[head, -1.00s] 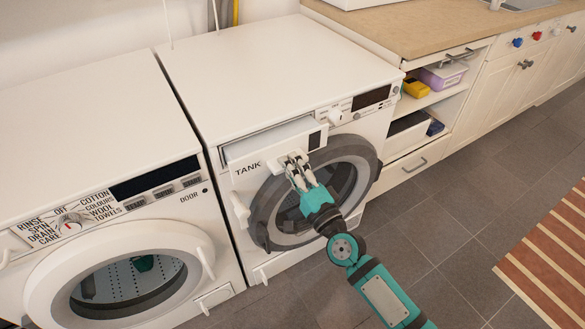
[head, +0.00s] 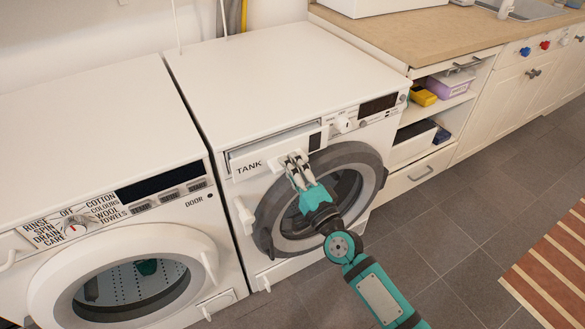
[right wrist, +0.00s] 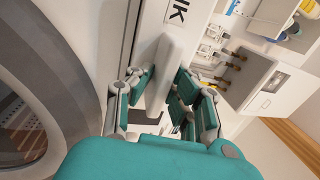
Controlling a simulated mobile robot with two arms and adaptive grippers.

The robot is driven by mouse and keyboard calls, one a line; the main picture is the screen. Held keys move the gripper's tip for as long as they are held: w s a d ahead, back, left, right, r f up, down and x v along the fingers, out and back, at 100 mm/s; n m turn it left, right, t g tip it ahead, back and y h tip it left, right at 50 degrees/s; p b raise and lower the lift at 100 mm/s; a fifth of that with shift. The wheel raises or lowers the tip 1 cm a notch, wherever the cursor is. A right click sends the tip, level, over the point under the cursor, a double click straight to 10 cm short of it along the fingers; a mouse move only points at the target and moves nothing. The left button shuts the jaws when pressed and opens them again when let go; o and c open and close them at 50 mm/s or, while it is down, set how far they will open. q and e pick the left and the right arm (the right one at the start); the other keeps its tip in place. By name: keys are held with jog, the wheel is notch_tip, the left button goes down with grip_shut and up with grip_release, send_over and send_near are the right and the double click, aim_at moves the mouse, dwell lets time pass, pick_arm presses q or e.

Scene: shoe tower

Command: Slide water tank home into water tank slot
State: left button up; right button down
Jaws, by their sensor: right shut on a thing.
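The water tank (head: 250,166) is a white drawer with a front marked TANK, at the upper left of the right-hand machine. It sits in the water tank slot (head: 262,137), and its front looks slightly proud of the machine face, with a narrow recess above it. My right gripper (head: 293,164) is shut on the tank's handle at the right part of the front. In the right wrist view the white handle bar (right wrist: 166,68) runs between the teal finger pads. The fingers hide part of the handle. My left gripper is not in view.
A round dark-rimmed door (head: 360,158) lies just below my right gripper. Another white machine (head: 90,110) stands close on the left. A cabinet with open shelves (head: 440,108) and a wooden worktop is on the right.

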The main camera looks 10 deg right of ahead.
aim_at(272, 140)
jog(key=shift+w+a+r, duration=0.1)
jog(key=shift+w, duration=0.15)
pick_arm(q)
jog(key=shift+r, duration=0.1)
pick_arm(e)
jog(key=shift+w, duration=0.1)
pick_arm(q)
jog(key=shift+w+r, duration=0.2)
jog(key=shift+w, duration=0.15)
pick_arm(e)
jog(key=shift+w+a, duration=0.15)
jog(key=shift+w, duration=0.25)
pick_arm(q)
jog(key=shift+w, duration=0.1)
pick_arm(e)
jog(key=shift+w, duration=0.2)
jog(key=shift+w+a, duration=0.15)
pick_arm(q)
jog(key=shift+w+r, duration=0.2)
pick_arm(e)
jog(key=shift+w, duration=0.1)
jog(key=shift+w, duration=0.1)
jog(key=c, duration=1.2)
grip_release()
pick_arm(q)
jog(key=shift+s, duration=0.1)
